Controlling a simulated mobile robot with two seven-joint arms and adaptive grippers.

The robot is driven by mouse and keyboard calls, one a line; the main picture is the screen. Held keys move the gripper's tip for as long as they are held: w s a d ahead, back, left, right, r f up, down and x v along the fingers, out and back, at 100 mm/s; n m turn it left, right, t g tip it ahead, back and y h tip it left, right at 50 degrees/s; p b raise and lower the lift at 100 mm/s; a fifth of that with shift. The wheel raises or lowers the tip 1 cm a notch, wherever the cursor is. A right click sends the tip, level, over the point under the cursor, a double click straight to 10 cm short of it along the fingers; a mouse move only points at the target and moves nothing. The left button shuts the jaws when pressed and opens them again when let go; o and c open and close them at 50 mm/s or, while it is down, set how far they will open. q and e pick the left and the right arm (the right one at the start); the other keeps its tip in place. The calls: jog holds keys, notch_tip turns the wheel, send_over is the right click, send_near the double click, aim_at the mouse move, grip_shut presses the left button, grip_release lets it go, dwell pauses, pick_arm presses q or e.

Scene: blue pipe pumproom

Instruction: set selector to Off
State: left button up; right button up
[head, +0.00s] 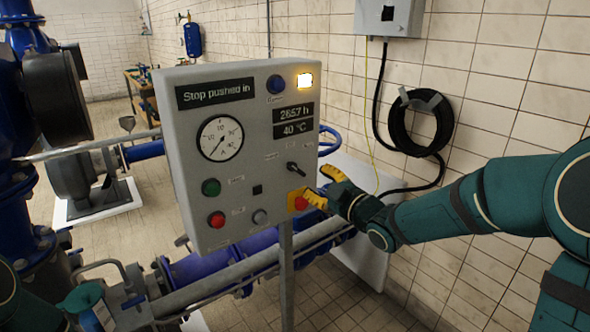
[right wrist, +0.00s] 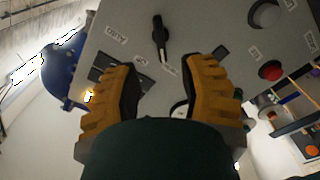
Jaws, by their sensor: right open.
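The selector (head: 295,168) is a small black lever knob on the right half of the grey control panel (head: 245,110). In the head view its lever slants down to the right. In the right wrist view the selector (right wrist: 160,38) stands beyond the fingertips, with an "Auto" label to its left; other labels are too small to read. My right gripper (head: 323,186) is open and empty, just right of and below the selector. In the right wrist view, its yellow fingers (right wrist: 162,78) are spread apart with the knob outside them. My left gripper is not in view.
A red button (head: 300,202) on a yellow plate sits below the selector, close to my lower finger. The display (head: 216,93) reads "Stop pushed in". Green (head: 211,187) and red (head: 217,219) lamps or buttons are lower left.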

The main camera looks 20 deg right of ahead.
aim_at(299, 170)
jog(key=x, duration=0.9)
jog(key=shift+p, duration=0.35)
grip_shut()
